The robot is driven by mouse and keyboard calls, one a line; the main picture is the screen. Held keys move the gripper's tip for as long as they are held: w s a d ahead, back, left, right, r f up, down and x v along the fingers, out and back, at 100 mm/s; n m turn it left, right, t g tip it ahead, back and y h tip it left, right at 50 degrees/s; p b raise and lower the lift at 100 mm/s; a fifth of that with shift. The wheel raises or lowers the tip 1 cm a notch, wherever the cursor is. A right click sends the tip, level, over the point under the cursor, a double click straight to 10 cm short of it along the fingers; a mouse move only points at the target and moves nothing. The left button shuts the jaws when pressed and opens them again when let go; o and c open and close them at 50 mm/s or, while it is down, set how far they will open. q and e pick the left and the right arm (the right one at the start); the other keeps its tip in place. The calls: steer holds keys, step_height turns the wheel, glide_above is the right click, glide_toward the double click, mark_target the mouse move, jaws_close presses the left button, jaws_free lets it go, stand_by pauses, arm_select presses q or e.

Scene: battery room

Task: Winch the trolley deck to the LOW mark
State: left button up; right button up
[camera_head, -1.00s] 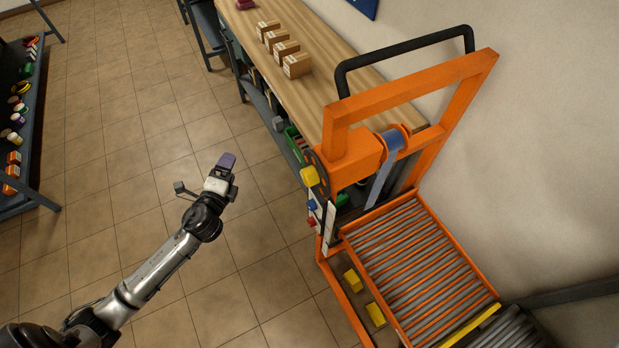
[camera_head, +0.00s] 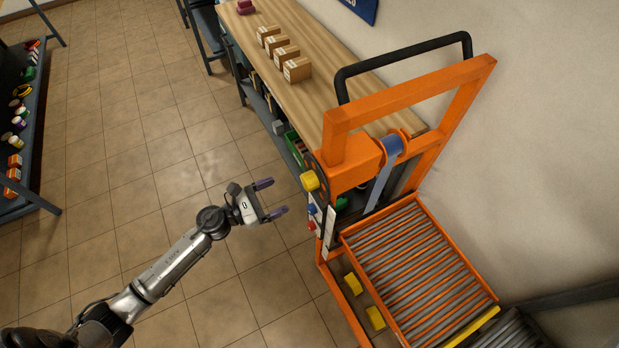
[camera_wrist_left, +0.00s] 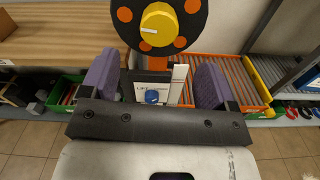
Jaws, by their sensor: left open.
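The orange trolley (camera_head: 411,98) stands at the right with its roller deck (camera_head: 415,268) low on its frame. A blue strap (camera_head: 382,182) runs from the drum at the top down toward the deck. The yellow winch knob (camera_head: 310,181) sits on the trolley's left side; in the left wrist view the yellow knob (camera_wrist_left: 159,24) is on a black disc with orange dots. A white plate with a blue knob (camera_wrist_left: 152,96) shows below it. My left gripper (camera_head: 275,199) is open and empty, left of the winch knob and apart from it. My right gripper is not in view.
A wooden bench (camera_head: 310,92) with several cardboard boxes (camera_head: 297,69) stands behind the trolley. A shelf with small goods (camera_head: 24,110) is at the far left. The tiled floor between is clear.

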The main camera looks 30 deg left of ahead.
mark_target(304, 183)
arm_select(q)
steer(key=p+x, duration=0.2)
steer(key=x, duration=0.8)
steer(key=shift+w+d, duration=0.25)
steer(key=shift+w, duration=0.1)
steer(key=shift+c, duration=0.3)
steer(key=c, duration=0.9)
steer(key=shift+o, duration=0.2)
